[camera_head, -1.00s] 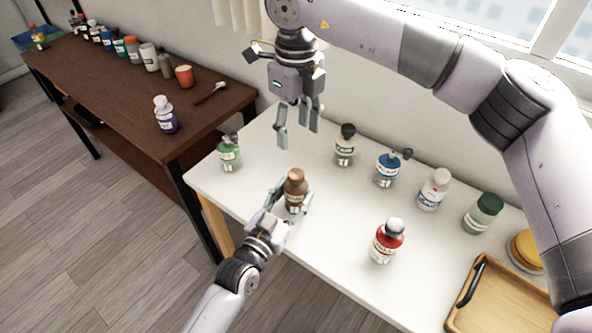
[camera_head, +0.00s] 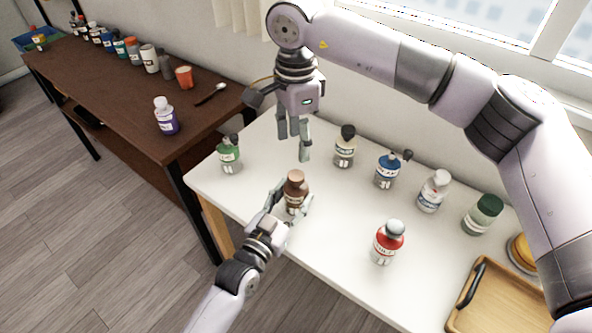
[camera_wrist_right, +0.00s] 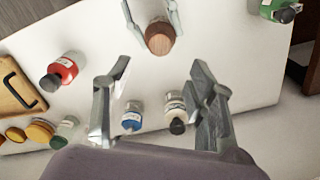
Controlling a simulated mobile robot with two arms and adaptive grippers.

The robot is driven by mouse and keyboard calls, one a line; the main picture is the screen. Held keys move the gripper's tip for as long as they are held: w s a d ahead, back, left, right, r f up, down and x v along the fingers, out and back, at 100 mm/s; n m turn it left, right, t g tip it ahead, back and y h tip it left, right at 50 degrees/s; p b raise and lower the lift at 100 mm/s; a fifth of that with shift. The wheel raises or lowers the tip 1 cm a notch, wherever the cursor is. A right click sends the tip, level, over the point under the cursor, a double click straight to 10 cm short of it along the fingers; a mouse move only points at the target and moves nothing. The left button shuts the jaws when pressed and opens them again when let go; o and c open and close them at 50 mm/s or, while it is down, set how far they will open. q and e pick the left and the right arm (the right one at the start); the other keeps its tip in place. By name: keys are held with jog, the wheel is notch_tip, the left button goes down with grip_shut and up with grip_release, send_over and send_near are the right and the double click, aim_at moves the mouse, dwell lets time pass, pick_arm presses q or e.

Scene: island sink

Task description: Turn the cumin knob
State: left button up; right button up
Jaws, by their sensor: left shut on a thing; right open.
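A brown bottle (camera_head: 296,197) with a brown cap stands on the white table; its label is too small to read as cumin. My left gripper (camera_head: 291,206) is shut around its body. In the right wrist view the round brown cap (camera_wrist_right: 160,38) shows from above, between the left gripper's fingers. My right gripper (camera_head: 294,145) is open and empty, pointing down above the table behind the bottle. Its two fingers (camera_wrist_right: 152,85) stand apart in the right wrist view, with the brown cap beyond them.
A green bottle (camera_head: 229,155) stands left of the brown one. A cream bottle with a dark cap (camera_head: 345,147), a blue bottle (camera_head: 386,171), a white bottle (camera_head: 433,192) and a red bottle (camera_head: 387,243) stand to the right. A wooden tray (camera_head: 500,302) lies at the right front.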

aim_at(296, 175)
notch_tip(296, 175, down, 10)
jog(key=shift+r, duration=0.1)
dwell(0.4)
jog(key=c, duration=1.2)
jog(key=m, duration=0.5)
jog(key=shift+m, duration=0.3)
jog(key=o, duration=1.2)
